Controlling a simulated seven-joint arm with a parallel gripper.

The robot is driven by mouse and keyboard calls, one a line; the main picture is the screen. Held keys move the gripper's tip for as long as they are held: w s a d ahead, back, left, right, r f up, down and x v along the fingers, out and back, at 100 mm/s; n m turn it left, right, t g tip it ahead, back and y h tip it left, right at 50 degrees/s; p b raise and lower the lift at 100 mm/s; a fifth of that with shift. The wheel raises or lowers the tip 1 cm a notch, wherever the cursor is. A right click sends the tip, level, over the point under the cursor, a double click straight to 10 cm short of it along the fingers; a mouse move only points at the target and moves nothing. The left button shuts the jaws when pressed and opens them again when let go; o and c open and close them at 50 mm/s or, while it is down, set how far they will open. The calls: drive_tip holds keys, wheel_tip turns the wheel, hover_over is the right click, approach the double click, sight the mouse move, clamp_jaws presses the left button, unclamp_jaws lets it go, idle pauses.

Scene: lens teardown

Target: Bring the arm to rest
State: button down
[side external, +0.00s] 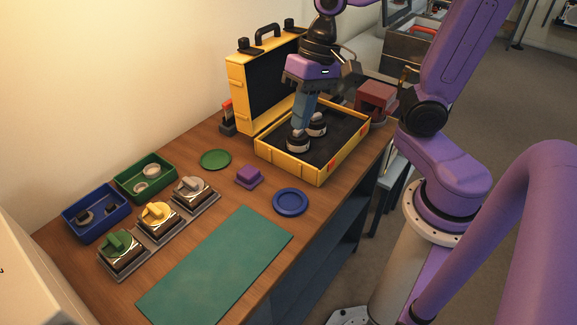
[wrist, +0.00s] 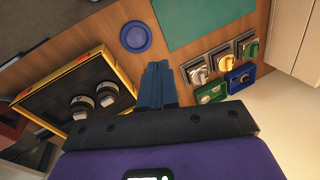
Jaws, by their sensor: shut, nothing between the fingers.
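My gripper (side external: 302,112) shows in the side view with its blue fingers pointing down, in front of the open yellow case (side external: 348,152). In the wrist view my gripper's fingers (wrist: 157,70) are together, with nothing between them. Two black lens parts with pale rings stand in the case: the nearer lens (side external: 298,143) and the farther lens (side external: 317,126). They also show in the wrist view, one lens (wrist: 82,108) beside the other (wrist: 107,93), to the left of the fingers. My fingers overlap the lenses in the side view; their height above the case is hard to tell.
Green (side external: 146,180) and blue (side external: 97,212) bins stand at the left, beside several clear-sided units on grey bases (side external: 162,222). A green mat (side external: 216,265), blue dish (side external: 290,201), green disc (side external: 215,159) and purple block (side external: 249,176) lie on the table. The case lid (side external: 262,85) stands upright behind.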

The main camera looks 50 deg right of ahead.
drive_tip(key=s+d+f+n+h, duration=0.1)
drive_tip(key=s+f+n, duration=0.1)
drive_tip(key=s+n, duration=0.4)
drive_tip(key=s+d+f+n+h, duration=0.1)
drive_tip(key=s+f+n, duration=0.1)
drive_tip(key=s+n, duration=0.4)
drive_tip(key=shift+s+d+f+n+h, duration=0.15)
drive_tip(key=shift+s+f+n+h, duration=0.2)
drive_tip(key=shift+n, duration=1.05)
drive_tip(key=shift+r, duration=0.15)
